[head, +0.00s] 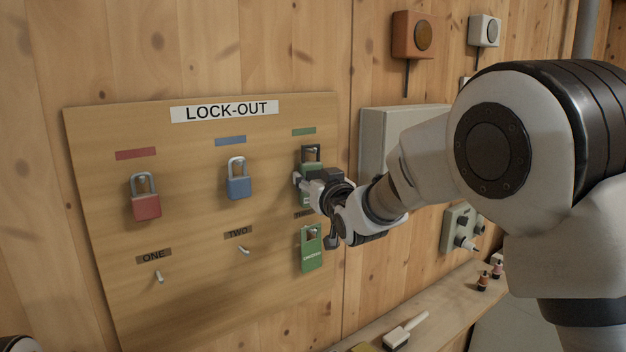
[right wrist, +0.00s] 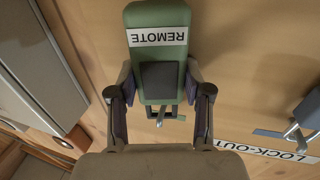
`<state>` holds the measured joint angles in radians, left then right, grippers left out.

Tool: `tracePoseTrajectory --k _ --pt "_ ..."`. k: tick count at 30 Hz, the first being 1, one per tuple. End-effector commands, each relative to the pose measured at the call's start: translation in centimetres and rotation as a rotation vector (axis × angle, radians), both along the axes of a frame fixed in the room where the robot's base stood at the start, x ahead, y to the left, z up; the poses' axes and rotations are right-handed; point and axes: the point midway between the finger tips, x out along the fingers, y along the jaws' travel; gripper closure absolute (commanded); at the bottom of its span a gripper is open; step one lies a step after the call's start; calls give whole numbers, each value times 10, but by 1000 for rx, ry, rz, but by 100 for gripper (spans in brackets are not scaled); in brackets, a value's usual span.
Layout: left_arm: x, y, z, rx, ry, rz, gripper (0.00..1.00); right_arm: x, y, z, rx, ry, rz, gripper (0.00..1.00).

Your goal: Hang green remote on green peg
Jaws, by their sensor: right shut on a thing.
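The green remote (head: 309,190) is at the upper right of the lock-out board, below the green label strip (head: 304,131). In the right wrist view the remote (right wrist: 163,83) shows its REMOTE label, upside down, and a dark loop at its end. My right gripper (head: 303,184) is shut on the remote's sides; its fingers also show in the right wrist view (right wrist: 159,92). A pale metal peg (right wrist: 161,117) shows at the loop, in line with its opening. I cannot tell whether the loop rests on it. My left gripper is not in view.
Bare pegs are under ONE and TWO. A grey cabinet (head: 380,135) stands close on the right, above a shelf (head: 440,318).

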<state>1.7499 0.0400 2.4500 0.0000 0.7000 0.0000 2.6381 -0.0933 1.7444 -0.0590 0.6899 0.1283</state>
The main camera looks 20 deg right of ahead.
Motion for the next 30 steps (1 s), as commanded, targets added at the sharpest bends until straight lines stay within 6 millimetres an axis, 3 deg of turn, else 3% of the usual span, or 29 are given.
tracePoseTrajectory --k 1,3,14,17,24,30 --pt "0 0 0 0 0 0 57 0 0 1 0 -2 0 40" --pt "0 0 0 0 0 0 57 0 0 1 0 -2 0 21" --pt "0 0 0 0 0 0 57 -4 0 0 0 -1 0 21" --pt "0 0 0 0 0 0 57 -17 -1 1 0 0 0 21" --pt "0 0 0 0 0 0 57 -77 -6 0 -1 0 0 21" --pt "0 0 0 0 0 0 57 -113 -9 0 -1 -1 0 21"
